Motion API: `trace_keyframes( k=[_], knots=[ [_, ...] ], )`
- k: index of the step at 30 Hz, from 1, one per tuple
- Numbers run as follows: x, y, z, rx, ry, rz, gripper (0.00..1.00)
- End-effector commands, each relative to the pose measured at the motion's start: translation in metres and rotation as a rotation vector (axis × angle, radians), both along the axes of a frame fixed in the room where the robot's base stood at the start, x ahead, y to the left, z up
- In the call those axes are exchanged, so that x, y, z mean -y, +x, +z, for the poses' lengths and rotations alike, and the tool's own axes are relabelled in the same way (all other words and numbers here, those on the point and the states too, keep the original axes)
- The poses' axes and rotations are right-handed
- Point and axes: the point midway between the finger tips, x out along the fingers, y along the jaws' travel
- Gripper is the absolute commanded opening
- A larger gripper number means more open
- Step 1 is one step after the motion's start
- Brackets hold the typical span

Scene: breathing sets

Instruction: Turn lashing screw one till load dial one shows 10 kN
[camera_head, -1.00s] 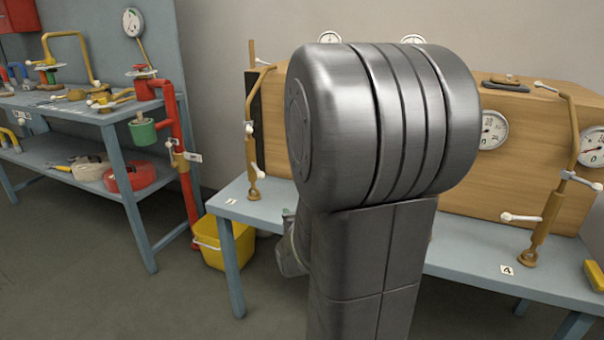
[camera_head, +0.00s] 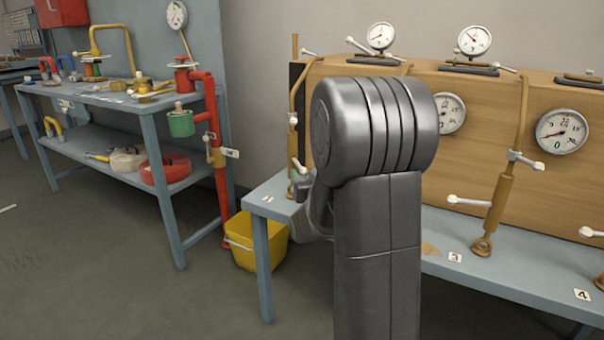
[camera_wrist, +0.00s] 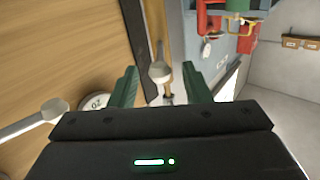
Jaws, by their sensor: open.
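Lashing screw one (camera_head: 292,140) is a brass upright rod with white-knobbed handles, at the bench's left end by the label 1 (camera_head: 267,198). My arm covers part of the space beside it, and my gripper is mostly hidden in the head view. In the wrist view my gripper (camera_wrist: 160,86) is open, its two green fingers apart. A white knob (camera_wrist: 160,72) shows between them; I cannot tell whether it touches either finger. A white dial (camera_wrist: 97,101) is partly covered by the left finger. I cannot tell which dial is load dial one, nor its reading.
Several dials stand on or in the wooden box, such as the large one at right (camera_head: 562,131). Another brass screw (camera_head: 490,215) stands by label 3 (camera_head: 455,257). A yellow bucket (camera_head: 242,240) sits on the floor left of the bench. A white-ended lever (camera_wrist: 50,112) lies left in the wrist view.

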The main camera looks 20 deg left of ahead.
Motion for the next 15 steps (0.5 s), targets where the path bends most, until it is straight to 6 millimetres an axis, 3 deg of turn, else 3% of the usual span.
trace_keyframes(
  k=[6,15],
  knots=[
    [-0.019,0.021,-0.001,0.0,0.0,0.0,0.44],
    [-0.025,0.026,0.0,-0.001,-0.001,-0.001,0.44]
  ],
)
